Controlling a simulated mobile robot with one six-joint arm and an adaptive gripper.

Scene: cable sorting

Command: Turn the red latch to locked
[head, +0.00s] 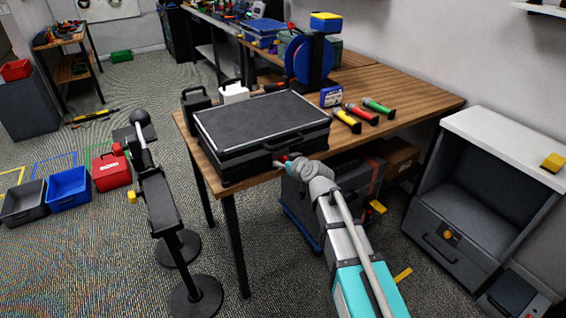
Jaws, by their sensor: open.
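A closed black hard case (262,117) lies flat near the front edge of the wooden table. A small red part, which looks like the red latch (284,157), shows at the case's front face, low and right of its middle. My gripper (287,164) is open and right at this red part, with my arm reaching up to it from the lower right. The gripper's fingers are very small here and partly merge with the case front. I cannot tell whether they touch the latch or which way the latch is turned.
On the table (405,92), yellow, red and green-handled tools (362,114) lie right of the case, with a blue box (331,96) and blue reel (305,58) behind. A black stand (165,205) is left of the table. A grey cabinet (480,190) stands at right.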

